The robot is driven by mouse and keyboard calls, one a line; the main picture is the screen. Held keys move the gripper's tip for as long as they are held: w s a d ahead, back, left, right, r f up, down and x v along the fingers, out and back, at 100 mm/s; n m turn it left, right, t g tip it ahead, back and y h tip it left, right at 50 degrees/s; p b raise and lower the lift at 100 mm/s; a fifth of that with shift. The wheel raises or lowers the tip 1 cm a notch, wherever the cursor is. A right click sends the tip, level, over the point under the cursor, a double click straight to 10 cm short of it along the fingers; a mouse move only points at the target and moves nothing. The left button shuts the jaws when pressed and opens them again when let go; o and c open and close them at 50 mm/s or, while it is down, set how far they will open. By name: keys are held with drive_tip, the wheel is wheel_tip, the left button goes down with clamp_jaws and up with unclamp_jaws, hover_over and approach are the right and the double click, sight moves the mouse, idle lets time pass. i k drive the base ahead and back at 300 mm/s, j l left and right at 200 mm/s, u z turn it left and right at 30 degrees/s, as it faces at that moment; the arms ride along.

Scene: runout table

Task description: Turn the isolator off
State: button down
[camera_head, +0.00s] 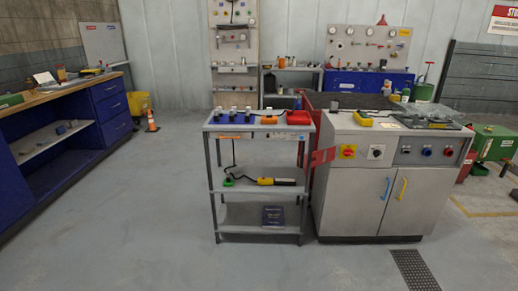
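A grey two-door cabinet (356,201) stands right of centre. My gripper is not in view.
A grey shelf trolley (261,191) with tools stands against the cabinet's left side. A red plate (322,157) sits between them. A blue workbench (62,178) is at the left. A floor grate (414,270) lies in front. The grey floor ahead is clear.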

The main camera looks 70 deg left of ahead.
sight(348, 152)
drive_tip(key=u, duration=1.9)
drive_tip(key=i+u, duration=0.4)
drive_tip(key=i, duration=0.65)
